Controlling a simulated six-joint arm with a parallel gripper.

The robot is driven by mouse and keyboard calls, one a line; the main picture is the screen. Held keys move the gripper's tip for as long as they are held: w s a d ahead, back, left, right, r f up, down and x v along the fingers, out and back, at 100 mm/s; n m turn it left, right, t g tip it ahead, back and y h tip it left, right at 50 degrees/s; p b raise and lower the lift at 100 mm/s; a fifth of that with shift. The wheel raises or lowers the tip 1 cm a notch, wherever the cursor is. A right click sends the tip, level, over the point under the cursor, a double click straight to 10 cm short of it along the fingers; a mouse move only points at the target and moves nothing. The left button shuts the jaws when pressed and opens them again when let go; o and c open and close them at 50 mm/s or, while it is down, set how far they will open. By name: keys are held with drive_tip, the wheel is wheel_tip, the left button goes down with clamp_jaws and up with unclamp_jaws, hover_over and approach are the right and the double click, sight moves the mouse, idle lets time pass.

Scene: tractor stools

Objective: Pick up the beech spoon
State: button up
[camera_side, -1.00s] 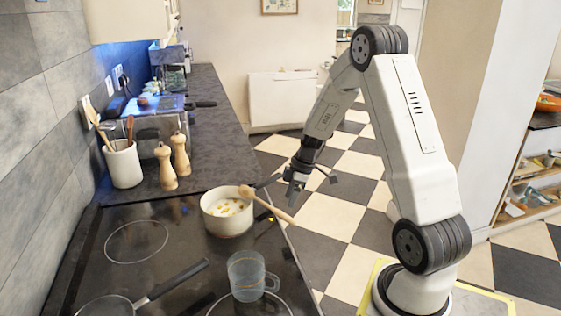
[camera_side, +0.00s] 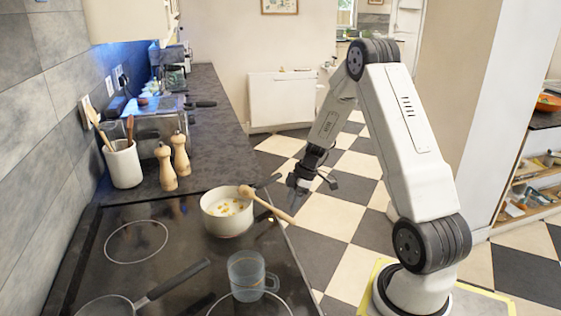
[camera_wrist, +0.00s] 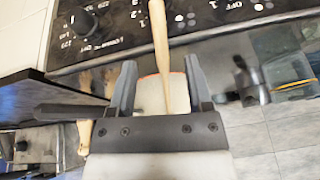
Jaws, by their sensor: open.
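The beech spoon (camera_side: 272,206) rests across the rim of a cream pot (camera_side: 228,222) on the hob. Its rounded end lies at the pot's rim and its handle points out to the right, past the counter edge. My gripper (camera_side: 304,184) is open and empty, beyond and above the handle in the side view. In the wrist view the spoon's pale handle (camera_wrist: 160,38) runs between the two fingers of my gripper (camera_wrist: 160,64), with space on both sides. Whether the handle lies between them in depth I cannot tell.
A clear glass mug (camera_side: 246,277) and a frying pan (camera_side: 105,306) stand on the hob (camera_side: 180,265). Two wooden mills (camera_side: 172,165) and a utensil crock (camera_side: 123,165) stand behind. The oven knobs (camera_wrist: 88,22) face the wrist camera. Right of the counter is open floor.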

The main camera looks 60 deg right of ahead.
sight(287, 214)
drive_tip(key=shift+f, duration=0.15)
drive_tip(key=shift+x, duration=2.45)
clamp_jaws()
